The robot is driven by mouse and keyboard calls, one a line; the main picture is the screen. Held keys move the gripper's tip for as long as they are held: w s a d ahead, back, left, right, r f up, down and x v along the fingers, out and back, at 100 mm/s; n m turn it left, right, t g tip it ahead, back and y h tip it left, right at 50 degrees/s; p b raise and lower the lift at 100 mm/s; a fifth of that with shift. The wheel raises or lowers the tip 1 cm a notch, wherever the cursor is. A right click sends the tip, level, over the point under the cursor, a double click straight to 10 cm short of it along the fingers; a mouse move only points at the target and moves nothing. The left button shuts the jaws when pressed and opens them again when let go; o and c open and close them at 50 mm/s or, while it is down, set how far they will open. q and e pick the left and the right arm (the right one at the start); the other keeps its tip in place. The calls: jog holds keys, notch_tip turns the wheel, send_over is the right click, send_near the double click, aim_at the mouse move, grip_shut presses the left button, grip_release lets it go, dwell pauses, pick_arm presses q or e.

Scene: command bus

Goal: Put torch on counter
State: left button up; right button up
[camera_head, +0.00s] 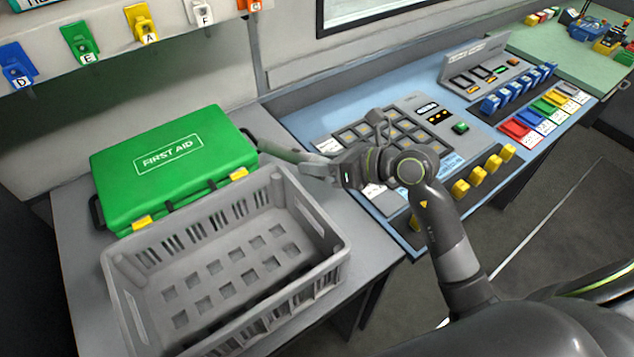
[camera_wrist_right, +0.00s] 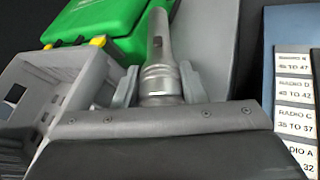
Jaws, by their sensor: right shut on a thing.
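The torch (camera_head: 286,153) is a grey cylinder in the head view, just right of the green first aid case. My right gripper (camera_head: 322,167) is shut on it. In the right wrist view the torch (camera_wrist_right: 158,55) stands out between the two fingers (camera_wrist_right: 158,88), pointing away from the gripper. The grey counter (camera_head: 372,256) lies below, beside the blue console. I cannot tell whether the torch touches the counter. My left gripper is not in view.
A grey crate (camera_head: 335,250), seemingly empty, stands at the counter's front, with the green first aid case (camera_head: 170,165) behind it. The blue console (camera_head: 310,115) with buttons and yellow knobs is to the right. Bare counter shows between crate and console.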

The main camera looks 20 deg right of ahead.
aim_at(319, 194)
jog(key=shift+f, duration=3.3)
jog(key=shift+f, duration=0.2)
jog(key=o, duration=0.8)
jog(key=shift+o, duration=0.2)
jog(key=shift+r, duration=0.15)
